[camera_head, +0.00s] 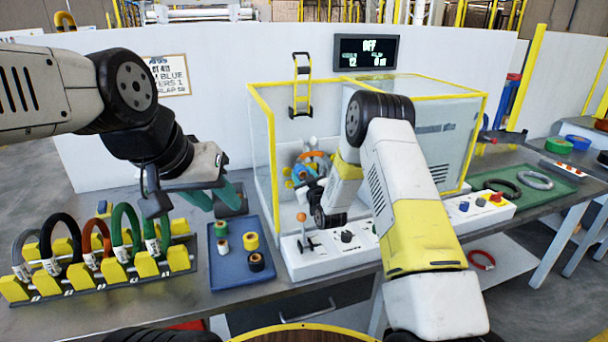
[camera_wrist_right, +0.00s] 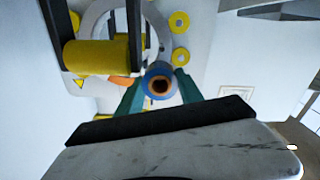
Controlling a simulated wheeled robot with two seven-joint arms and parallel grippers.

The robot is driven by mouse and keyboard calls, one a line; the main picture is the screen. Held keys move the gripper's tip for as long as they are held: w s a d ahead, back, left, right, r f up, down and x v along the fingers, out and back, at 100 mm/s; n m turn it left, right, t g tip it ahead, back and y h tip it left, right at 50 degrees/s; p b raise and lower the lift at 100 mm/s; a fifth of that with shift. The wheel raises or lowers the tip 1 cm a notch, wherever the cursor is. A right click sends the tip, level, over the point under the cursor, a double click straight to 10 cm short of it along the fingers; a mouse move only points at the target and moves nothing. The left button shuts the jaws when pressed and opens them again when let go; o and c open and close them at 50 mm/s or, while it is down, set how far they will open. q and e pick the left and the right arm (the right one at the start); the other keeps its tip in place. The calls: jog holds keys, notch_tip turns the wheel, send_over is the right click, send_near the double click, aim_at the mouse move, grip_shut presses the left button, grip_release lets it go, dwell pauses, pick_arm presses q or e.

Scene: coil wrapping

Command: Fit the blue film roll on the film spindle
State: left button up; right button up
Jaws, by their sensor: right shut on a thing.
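The blue film roll (camera_wrist_right: 159,70) is between the teal fingers of my right gripper (camera_wrist_right: 160,88) in the right wrist view, its orange-brown core opening toward the camera. My right gripper is shut on it, inside the yellow-framed enclosure (camera_head: 265,150). In the head view my right arm hides much of that area. I cannot make out the film spindle for certain, nor whether the roll touches it. A pale ring (camera_wrist_right: 98,18) and a yellow cylinder (camera_wrist_right: 95,55) between dark brackets are close to the roll. My left gripper (camera_head: 185,200) is open and empty above the bench.
A blue tray (camera_head: 225,278) holds several other film rolls. A rack (camera_head: 100,285) of coloured coils stands at the left. The control panel (camera_head: 335,258) with knobs and a lever is at the enclosure's front. A green mat (camera_head: 540,195) with coils lies at the right.

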jog(key=shift+x, duration=1.15)
jog(key=o, duration=1.5)
jog(key=shift+c, duration=0.2)
jog(key=v, duration=0.7)
jog(key=shift+s, duration=0.35)
